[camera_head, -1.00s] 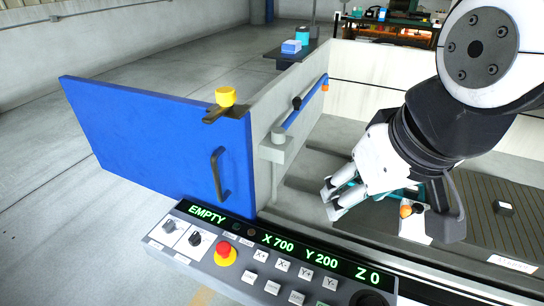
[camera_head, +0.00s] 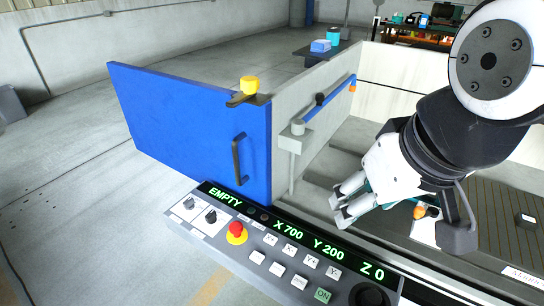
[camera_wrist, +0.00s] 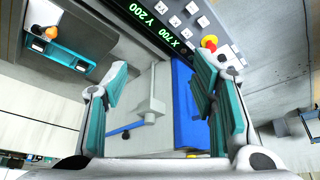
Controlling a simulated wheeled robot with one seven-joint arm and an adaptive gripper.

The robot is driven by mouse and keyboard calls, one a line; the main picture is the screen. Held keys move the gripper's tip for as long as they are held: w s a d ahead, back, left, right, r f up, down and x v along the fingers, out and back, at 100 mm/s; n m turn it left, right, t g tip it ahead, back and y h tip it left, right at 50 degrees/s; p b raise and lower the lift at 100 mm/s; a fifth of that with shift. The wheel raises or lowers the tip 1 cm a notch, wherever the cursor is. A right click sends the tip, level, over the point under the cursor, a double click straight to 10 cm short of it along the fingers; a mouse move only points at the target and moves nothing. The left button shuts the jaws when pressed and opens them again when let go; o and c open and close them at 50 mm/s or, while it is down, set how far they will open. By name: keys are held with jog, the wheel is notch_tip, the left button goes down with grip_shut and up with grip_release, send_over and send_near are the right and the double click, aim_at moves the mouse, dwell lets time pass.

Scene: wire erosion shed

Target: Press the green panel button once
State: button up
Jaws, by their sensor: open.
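The green button (camera_head: 322,295), marked ON, sits in the lower row of keys on the grey control panel (camera_head: 225,250), near the bottom edge of the head view. My gripper (camera_head: 340,206) is open and empty, above and behind the panel, over the machine's tank. It is apart from the button. In the wrist view my open gripper (camera_wrist: 160,78) shows both teal-lined fingers, with the panel (camera_wrist: 185,22) at the top beyond them. I cannot make out the green button there.
A red and yellow stop knob (camera_head: 236,232), white axis keys and a black dial (camera_head: 369,295) share the panel. A blue door (camera_head: 190,125) with a black handle stands open behind it. A blue rod (camera_head: 330,103) lies along the tank's grey wall. Open floor lies to the left.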

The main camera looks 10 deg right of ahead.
jog(key=shift+r, duration=0.1)
grip_shut()
dwell(1.1)
